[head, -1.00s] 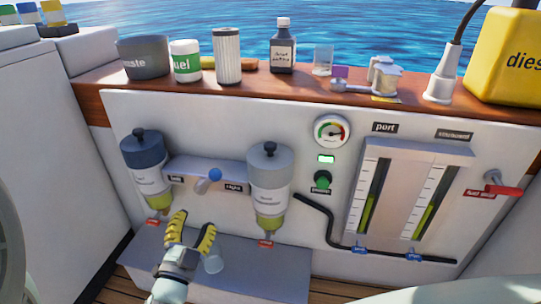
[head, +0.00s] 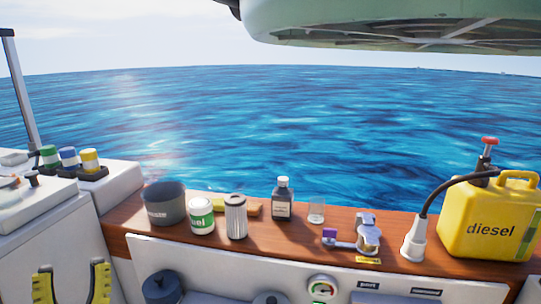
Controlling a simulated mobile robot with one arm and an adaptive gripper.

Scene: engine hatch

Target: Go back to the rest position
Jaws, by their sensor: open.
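My gripper (head: 71,284) shows at the bottom left of the head view. Its two yellow ridged fingers point up and stand wide apart. Nothing is between them. It is in front of the white side cabinet, left of the panel and apart from the wooden shelf. The rest of my arm is below the picture.
A pale green shape overhangs top right.

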